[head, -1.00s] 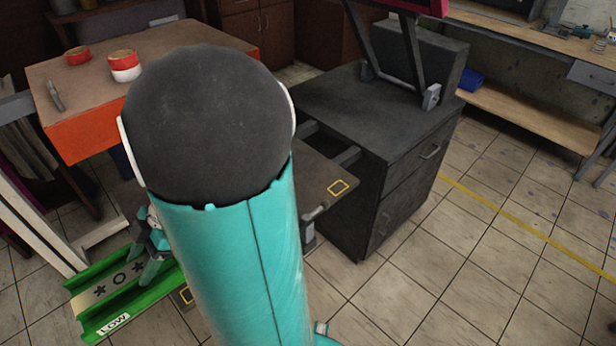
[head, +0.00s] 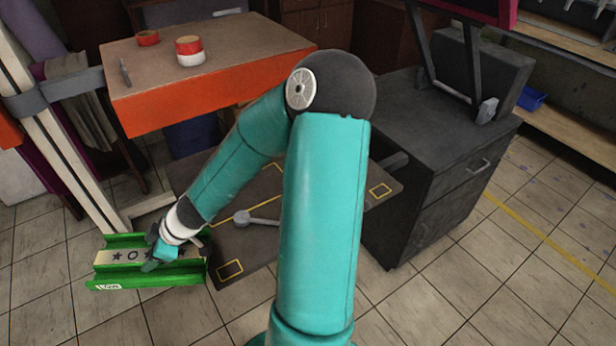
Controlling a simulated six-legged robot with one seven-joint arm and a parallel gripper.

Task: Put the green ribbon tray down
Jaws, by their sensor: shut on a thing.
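The green ribbon tray (head: 150,278) is at the lower left of the head view, left of the dark plate with yellow markings. It is a green channel with a pale ribbon (head: 108,257) printed with black star and circle marks, and a small white label (head: 107,287) on its front side. My gripper (head: 158,262) is shut on the tray near its right half; the fingertips are partly hidden by the wrist. I cannot tell whether the tray's underside touches the floor.
A dark plate (head: 283,215) with yellow corner marks lies right of the tray, partly behind my arm. An orange-edged table (head: 218,83) with rolls of tape stands behind. A dark cabinet (head: 440,190) stands at right. Tiled floor (head: 60,325) is free in front.

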